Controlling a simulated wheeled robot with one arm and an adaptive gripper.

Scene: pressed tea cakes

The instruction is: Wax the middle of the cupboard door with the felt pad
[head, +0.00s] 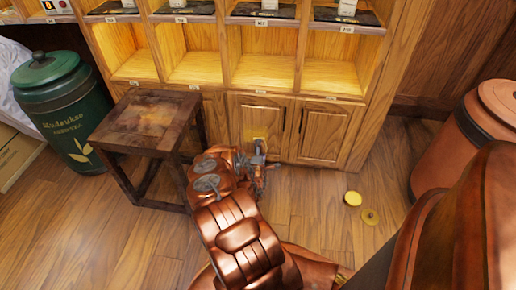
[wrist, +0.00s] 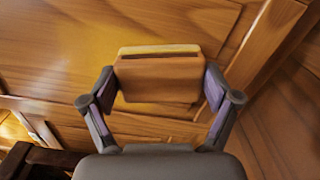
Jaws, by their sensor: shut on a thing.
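My gripper (head: 257,156) reaches low to the front of the left cupboard door (head: 244,113). In the wrist view, my gripper (wrist: 160,88) is shut on the felt pad (wrist: 158,80), a brown block with a yellowish layer along its far edge. The pad is held level between both fingers, close to the wooden door (wrist: 50,50). I cannot tell whether it touches. In the head view a yellow patch shows on the door just above my gripper; I cannot tell whether it is pad or wax.
A dark wooden stool (head: 150,120) stands close left of my arm, and a green tea canister (head: 62,112) is beyond it. The right cupboard door (head: 322,132) is shut.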

